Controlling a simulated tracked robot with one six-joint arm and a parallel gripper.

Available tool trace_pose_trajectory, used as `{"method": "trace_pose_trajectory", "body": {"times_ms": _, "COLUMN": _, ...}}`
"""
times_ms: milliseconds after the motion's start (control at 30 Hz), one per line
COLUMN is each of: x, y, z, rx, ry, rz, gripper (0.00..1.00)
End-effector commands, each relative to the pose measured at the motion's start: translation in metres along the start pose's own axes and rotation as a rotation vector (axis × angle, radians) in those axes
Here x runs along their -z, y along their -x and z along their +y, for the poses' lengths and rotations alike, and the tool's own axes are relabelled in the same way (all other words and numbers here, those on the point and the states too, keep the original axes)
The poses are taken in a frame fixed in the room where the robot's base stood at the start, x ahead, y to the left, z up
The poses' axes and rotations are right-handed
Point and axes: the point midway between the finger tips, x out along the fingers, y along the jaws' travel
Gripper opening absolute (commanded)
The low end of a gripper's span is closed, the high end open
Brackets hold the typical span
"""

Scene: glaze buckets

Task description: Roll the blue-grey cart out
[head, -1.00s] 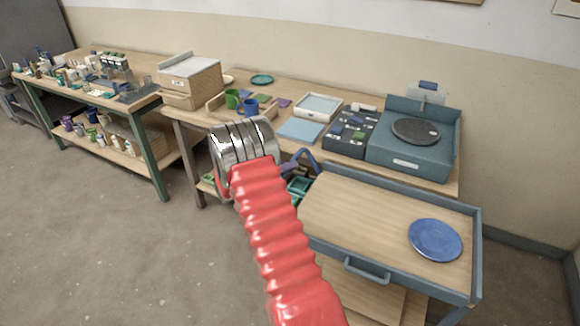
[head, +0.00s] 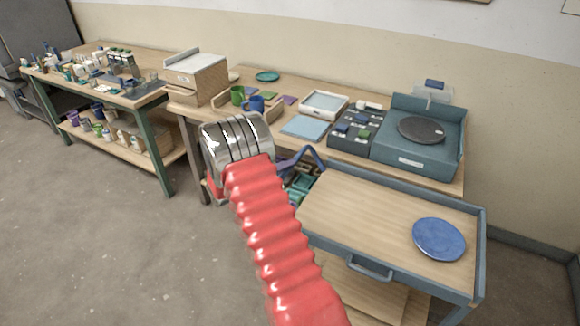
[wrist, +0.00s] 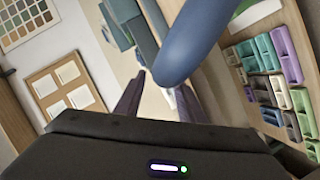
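The blue-grey cart (head: 395,190) stands at the right in the head view, in front of the workbench. It has a wooden top, a raised blue-grey rim and a front handle (head: 357,266). A bent blue-grey bar (head: 308,156) rises at its left end. A blue plate (head: 439,239) lies on its top. In the wrist view my gripper (wrist: 160,95) has its dark fingers apart. A thick blue bar (wrist: 195,42) ends close by the fingertips; I cannot tell if it is between them.
The workbench (head: 290,97) behind the cart holds a banding wheel (head: 421,130), trays and mugs. Another bench (head: 85,62) with several bottles stands at the left. Bare floor (head: 110,255) lies at the left and front. The wall is close at the right.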

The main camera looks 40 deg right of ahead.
Motion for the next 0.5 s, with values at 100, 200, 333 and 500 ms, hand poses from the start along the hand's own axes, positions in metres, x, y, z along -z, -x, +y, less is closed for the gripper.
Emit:
{"method": "trace_pose_trajectory", "body": {"times_ms": 100, "x": 0.001, "y": 0.022, "z": -0.001, "rx": 0.001, "ry": 0.001, "rz": 0.003, "gripper": 0.36}}
{"method": "trace_pose_trajectory", "body": {"times_ms": 200, "x": 0.002, "y": 0.04, "z": -0.002, "rx": 0.002, "ry": 0.001, "rz": 0.003, "gripper": 0.36}}
{"method": "trace_pose_trajectory", "body": {"times_ms": 333, "x": 0.002, "y": 0.063, "z": -0.002, "rx": 0.001, "ry": 0.001, "rz": 0.003, "gripper": 0.36}}
{"method": "trace_pose_trajectory", "body": {"times_ms": 500, "x": 0.002, "y": 0.088, "z": -0.003, "rx": 0.001, "ry": 0.001, "rz": 0.002, "gripper": 0.36}}
